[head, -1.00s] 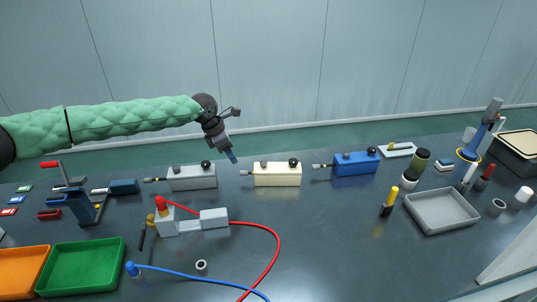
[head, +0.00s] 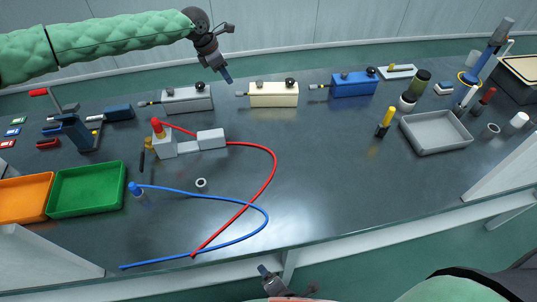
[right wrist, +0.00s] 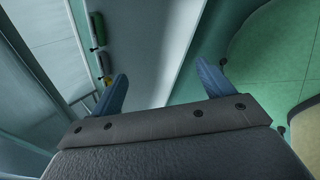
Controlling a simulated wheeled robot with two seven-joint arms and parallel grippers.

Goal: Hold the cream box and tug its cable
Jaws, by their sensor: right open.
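The cream box (head: 268,101) stands on the dark bench between a grey box and a blue box, with black knobs on top. A short cable end with a plug (head: 243,94) sticks out of its left side. My left gripper (head: 227,76) hangs above and left of the cream box, pointing down, apart from it; its fingers overlap, so their gap is hidden. My right gripper is low at the bottom of the head view, in front of the bench edge and far from the box. In the right wrist view its two blue fingers (right wrist: 160,90) are apart with nothing between.
A grey box (head: 187,106) and a blue box (head: 354,90) flank the cream one. Red (head: 268,180) and blue (head: 226,193) hoses loop across the front. A green tray (head: 85,205) is at left, a grey tray (head: 436,148) at right.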

